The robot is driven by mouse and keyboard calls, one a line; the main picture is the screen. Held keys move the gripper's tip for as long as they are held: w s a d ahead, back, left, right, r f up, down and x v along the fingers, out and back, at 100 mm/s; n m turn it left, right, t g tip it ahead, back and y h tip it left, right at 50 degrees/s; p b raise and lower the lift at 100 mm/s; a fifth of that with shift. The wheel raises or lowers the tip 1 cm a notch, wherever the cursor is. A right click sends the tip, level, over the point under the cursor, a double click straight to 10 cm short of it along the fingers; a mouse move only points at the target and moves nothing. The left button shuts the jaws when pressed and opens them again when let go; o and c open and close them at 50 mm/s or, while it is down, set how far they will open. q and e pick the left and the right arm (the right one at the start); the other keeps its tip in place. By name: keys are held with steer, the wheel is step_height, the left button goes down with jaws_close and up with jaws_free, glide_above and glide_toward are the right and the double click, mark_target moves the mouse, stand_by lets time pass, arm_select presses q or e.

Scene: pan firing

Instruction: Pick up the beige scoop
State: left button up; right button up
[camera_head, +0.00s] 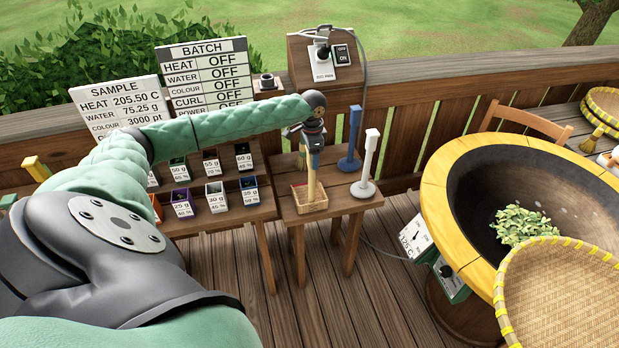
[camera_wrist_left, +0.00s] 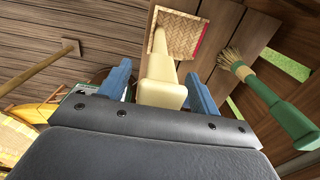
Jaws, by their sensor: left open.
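The beige scoop (camera_head: 311,186) stands upright with its lower end in a small woven box (camera_head: 318,206) on the wooden side table. My left gripper (camera_head: 314,150) is directly above the box, at the top of the scoop's handle, pointing down. In the left wrist view the beige handle (camera_wrist_left: 163,82) rises between the two blue fingers (camera_wrist_left: 160,88), with a visible gap on the right side. The fingers are open around it. The scoop's lower end is partly hidden by the box. My right gripper is not in view.
A blue stand (camera_head: 354,130) and a white stand (camera_head: 367,165) are close to the right of the box. A green-handled brush (camera_wrist_left: 280,105) is beside it in the wrist view. Small labelled containers (camera_head: 216,195) are at left. The yellow-rimmed pan (camera_head: 433,205) holds leaves.

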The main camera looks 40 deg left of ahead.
arm_select(q)
steer(key=shift+f, duration=0.25)
jaws_close()
